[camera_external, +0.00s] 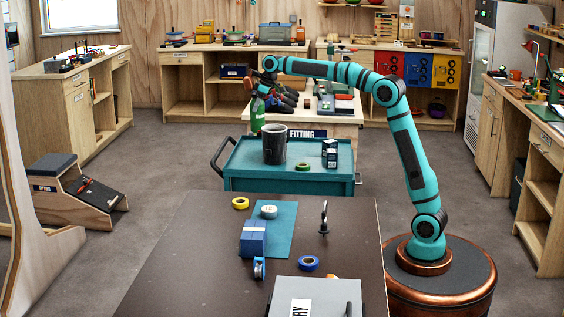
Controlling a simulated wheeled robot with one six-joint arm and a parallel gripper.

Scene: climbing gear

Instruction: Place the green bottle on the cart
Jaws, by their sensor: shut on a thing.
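The green bottle (258,116) hangs upright below my gripper (264,90), which is shut on its upper end. The bottle shows at the back left of the teal cart (240,165), with its base close to the cart's back edge in the picture. I cannot tell whether it is over the cart top or behind it, or how high it is. The fingers are small and partly hidden in this view.
On the cart stand a dark mug-like container (274,145), a green tape roll (303,167) and a small dark box (330,153). The cart's left front top is clear. A brown table (170,270) with tapes and a blue box (253,238) is in front.

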